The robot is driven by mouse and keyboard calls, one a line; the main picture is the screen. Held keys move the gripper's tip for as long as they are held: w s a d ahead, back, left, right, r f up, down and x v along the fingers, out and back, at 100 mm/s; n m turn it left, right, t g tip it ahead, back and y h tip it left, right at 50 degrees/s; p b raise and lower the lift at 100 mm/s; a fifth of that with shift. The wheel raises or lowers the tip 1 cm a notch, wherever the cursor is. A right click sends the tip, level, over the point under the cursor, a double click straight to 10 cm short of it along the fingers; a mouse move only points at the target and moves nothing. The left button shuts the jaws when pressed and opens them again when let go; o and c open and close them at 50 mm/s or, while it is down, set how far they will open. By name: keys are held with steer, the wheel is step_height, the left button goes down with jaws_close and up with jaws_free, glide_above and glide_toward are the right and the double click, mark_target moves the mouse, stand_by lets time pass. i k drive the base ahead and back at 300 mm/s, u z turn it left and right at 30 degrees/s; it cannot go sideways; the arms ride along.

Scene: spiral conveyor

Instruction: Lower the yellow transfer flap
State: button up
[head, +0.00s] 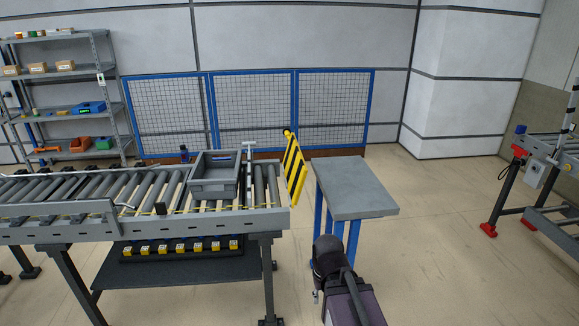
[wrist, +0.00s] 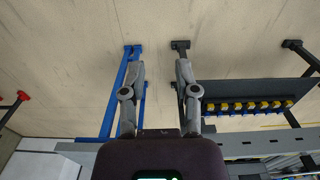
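The yellow transfer flap (head: 294,168), with black diagonal stripes, stands raised and near upright at the right end of the roller conveyor (head: 140,222) in the head view. A small dark-and-yellow knob (head: 287,131) is at its top. I cannot make out the flap in the wrist view. My gripper (wrist: 160,66) is open and empty in the wrist view, its two fingers spread apart. In the head view my arm is at the bottom middle, nearer the camera than the flap and right of the conveyor end; the fingertips cannot be made out there.
A grey-topped table (head: 355,188) with blue legs stands right of the flap, across a gap. A grey tote (head: 215,190) sits on the rollers. Shelves (head: 65,100) and blue mesh fencing (head: 250,105) stand behind. The floor right of the table is clear.

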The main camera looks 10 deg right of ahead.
mark_target(294, 168)
steer(key=z, duration=0.35)
steer(key=k, duration=0.65)
steer(key=z, duration=1.05)
steer(key=k, duration=0.8)
steer(key=z, duration=0.45)
steer(key=i, duration=1.1)
steer(key=u, duration=0.3)
steer(key=i, duration=2)
steer(key=u, duration=0.1)
